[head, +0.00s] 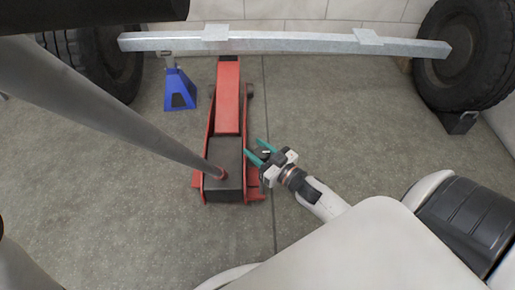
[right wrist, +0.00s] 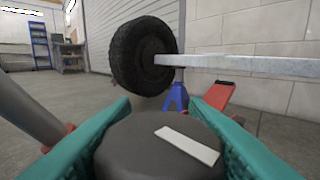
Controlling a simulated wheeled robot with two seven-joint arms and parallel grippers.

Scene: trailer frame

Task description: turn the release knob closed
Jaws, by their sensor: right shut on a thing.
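The release knob (right wrist: 150,150) is a dark grey round knob with a white bar mark on its face, large in the right wrist view. The white bar slants down to the right. My right gripper (head: 256,150) has teal fingers and is shut on the knob, one finger on each side, at the right side of the jack's rear end. In the head view the fingers largely hide the knob. The red floor jack (head: 229,95) has a black rear cover and a long grey handle (head: 110,110) slanting up to the left. My left gripper is not in view.
A blue jack stand (head: 180,90) stands left of the jack. A galvanised axle beam (head: 285,42) spans the back between two black tyres (head: 463,50). The concrete floor right of the jack is mostly clear. The handle crosses the left side.

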